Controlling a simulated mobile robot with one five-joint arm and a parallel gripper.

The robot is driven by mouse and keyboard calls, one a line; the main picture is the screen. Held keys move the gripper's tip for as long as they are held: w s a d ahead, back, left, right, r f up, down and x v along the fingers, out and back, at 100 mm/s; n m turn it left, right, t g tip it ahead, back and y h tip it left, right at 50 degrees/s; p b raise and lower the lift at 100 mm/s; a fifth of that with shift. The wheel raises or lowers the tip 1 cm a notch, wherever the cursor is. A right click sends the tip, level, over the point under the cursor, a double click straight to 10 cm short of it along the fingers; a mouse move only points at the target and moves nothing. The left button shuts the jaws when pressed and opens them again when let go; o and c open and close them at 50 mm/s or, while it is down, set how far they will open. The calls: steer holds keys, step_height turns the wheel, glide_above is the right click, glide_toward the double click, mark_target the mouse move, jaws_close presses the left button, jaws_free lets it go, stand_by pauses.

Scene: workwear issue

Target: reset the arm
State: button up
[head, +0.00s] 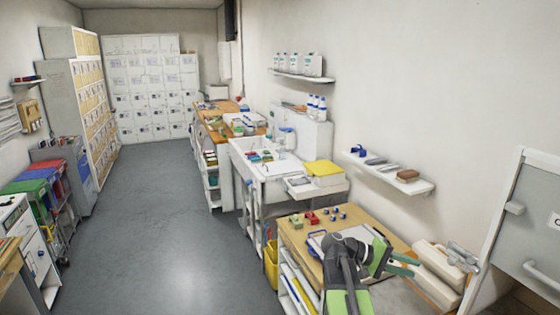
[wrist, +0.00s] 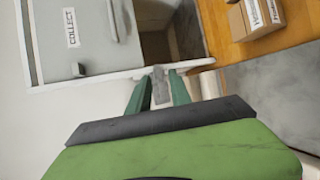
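My arm (head: 348,262) is bent over the wooden bench at the lower right of the head view. My gripper (head: 410,265) points right, above the bench and to the left of a beige case. Its two green fingers are apart with a gap between them. In the wrist view my gripper (wrist: 159,88) also shows its fingers apart. A small grey piece appears between them there, seemingly beyond the fingertips. I see nothing held.
A grey-white cabinet door (head: 535,225) stands at the right; its COLLECT label (wrist: 71,27) shows in the wrist view. A beige case (head: 438,272) lies near the gripper. A wall shelf (head: 390,172) is above the bench. The floor (head: 170,220) to the left is clear.

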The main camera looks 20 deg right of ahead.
steer(key=w+a+f+n+t+y+b, duration=0.2)
steer(key=w+a+f+t+y, duration=0.15)
steer(key=a+f, duration=0.7)
steer(key=w+a+f+n+t+y+b, duration=0.1)
steer(key=w+a+f+t+y+b, duration=0.2)
steer(key=a+f, duration=0.8)
steer(key=a+f+y, duration=0.1)
steer(key=a+y, duration=0.6)
steer(key=a, duration=1.3)
steer(key=shift+a+f, duration=0.15)
steer(key=shift+f, duration=0.2)
steer(key=shift+s, duration=0.15)
